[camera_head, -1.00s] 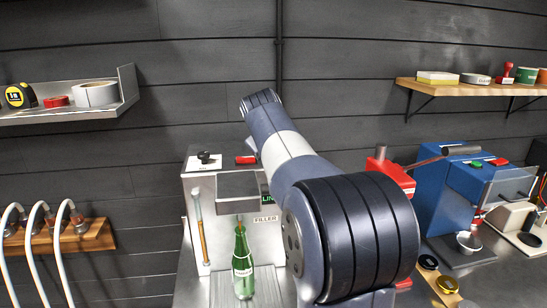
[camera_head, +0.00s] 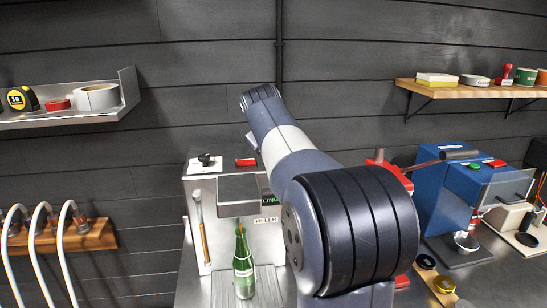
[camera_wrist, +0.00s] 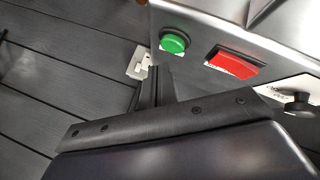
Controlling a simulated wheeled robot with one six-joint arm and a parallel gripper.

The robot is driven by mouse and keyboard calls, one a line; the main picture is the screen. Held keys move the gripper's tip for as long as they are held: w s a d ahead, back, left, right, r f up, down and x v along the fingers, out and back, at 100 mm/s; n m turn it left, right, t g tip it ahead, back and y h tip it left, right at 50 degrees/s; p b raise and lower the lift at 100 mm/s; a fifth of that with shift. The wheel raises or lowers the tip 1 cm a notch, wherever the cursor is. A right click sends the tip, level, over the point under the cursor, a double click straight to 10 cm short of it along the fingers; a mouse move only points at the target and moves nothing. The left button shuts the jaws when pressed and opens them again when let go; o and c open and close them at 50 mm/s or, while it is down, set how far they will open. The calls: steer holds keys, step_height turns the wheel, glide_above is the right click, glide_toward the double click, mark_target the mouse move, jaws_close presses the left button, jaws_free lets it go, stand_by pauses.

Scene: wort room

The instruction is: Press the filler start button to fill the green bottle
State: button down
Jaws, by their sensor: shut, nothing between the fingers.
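The green bottle (camera_head: 243,263) stands upright under the grey filling head (camera_head: 238,194) of the filler (camera_head: 265,244) in the head view. The level inside it cannot be made out. In the wrist view a round green button (camera_wrist: 174,42) and a rectangular red button (camera_wrist: 233,64) sit on the machine's metal top. The red one also shows in the head view (camera_head: 246,162); the green one is hidden there behind my arm. My gripper (camera_wrist: 154,80) is shut and empty, its dark fingertips just beside the green button in the picture. I cannot tell whether they touch.
A black knob (camera_wrist: 297,102) lies beyond the red button. A red device (camera_head: 389,170) and a blue machine (camera_head: 450,198) stand to the right. Hoses (camera_head: 38,225) hang at left; shelves are on the wall.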

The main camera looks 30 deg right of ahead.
steer(key=shift+r+p, duration=1.85)
steer(key=shift+r, duration=0.45)
steer(key=shift+f, duration=0.1)
steer(key=shift+f, duration=0.1)
steer(key=shift+f+b, duration=0.7)
steer(key=shift+b, duration=0.6)
steer(key=shift+r, duration=0.25)
steer(key=shift+r+p, duration=1.95)
steer(key=shift+r, duration=0.55)
